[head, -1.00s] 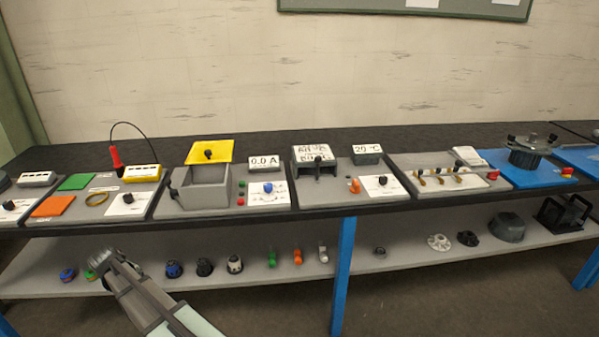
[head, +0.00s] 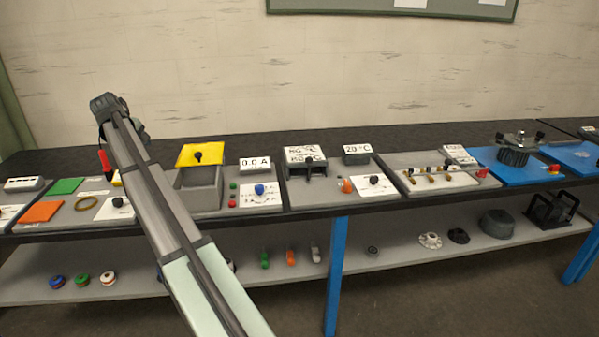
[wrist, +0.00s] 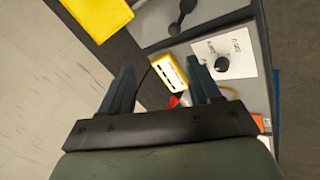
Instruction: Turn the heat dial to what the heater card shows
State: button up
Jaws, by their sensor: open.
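A heating station stands right of the bench's middle, with a 20 °C display (head: 357,149). On it are a white dial panel (head: 385,191) with a black knob (head: 374,180) and an orange knob (head: 347,186). A card (head: 303,151) with lettering too small to read stands at its back left. I cannot tell the knob's setting. My gripper (wrist: 159,66) is open and empty in the wrist view. In that view it is above the left station, near a yellow-topped meter (wrist: 171,74) and another dial's black knob (wrist: 222,64). In the head view my arm's end is well left of the heating station.
An ammeter station with a 0.0 A display (head: 255,163) and a raised yellow lid (head: 200,155) lies between my arm and the heating station. A station with brass fittings (head: 433,179) is to its right. The lower shelf (head: 205,288) holds several parts.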

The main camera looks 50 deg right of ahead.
jog(key=s+d+r+g, duration=0.1)
jog(key=s+d, duration=0.3)
jog(key=d, duration=0.6)
jog(key=s+d+g, duration=0.1)
jog(key=s+d, duration=0.3)
jog(key=d, duration=0.7)
jog(key=n+g+y, duration=0.2)
jog(key=y, duration=0.3)
send_over(373, 177)
notch_tip(373, 177, down, 8)
jog(key=f, duration=1.2)
jog(key=shift+d+f, duration=0.2)
jog(key=shift+f, duration=0.1)
jog(key=shift+c, duration=0.3)
jog(key=c, duration=1)
jog(key=shift+m, duration=0.3)
